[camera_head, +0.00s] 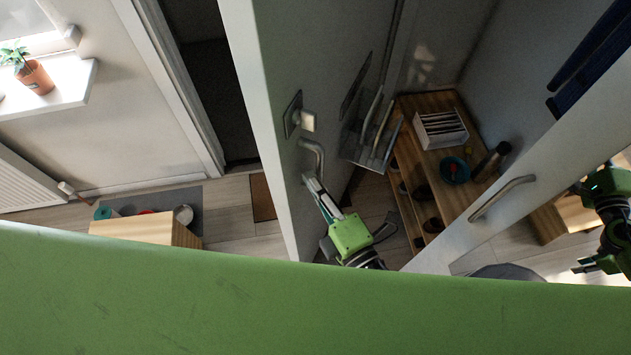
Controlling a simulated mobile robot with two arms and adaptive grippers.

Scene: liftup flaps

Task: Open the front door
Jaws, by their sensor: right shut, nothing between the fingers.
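The front door (275,60) is white and stands well away from its frame (170,80), with a dark opening between them. Its curved lever handle (316,155) is on the face turned to the right, below a square plate with a knob (298,116). My right gripper (312,184), green and grey, is shut and empty. Its fingertips are just below the lever, close to the door face; I cannot tell whether they touch it. I cannot make out my left gripper.
A wooden shelf unit (420,180) stands right of the door. A white panel with a bar handle (502,197) crosses the right side. Green and black robot parts (608,190) show at the right edge, perhaps reflected. A wooden bench (150,228) is at left.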

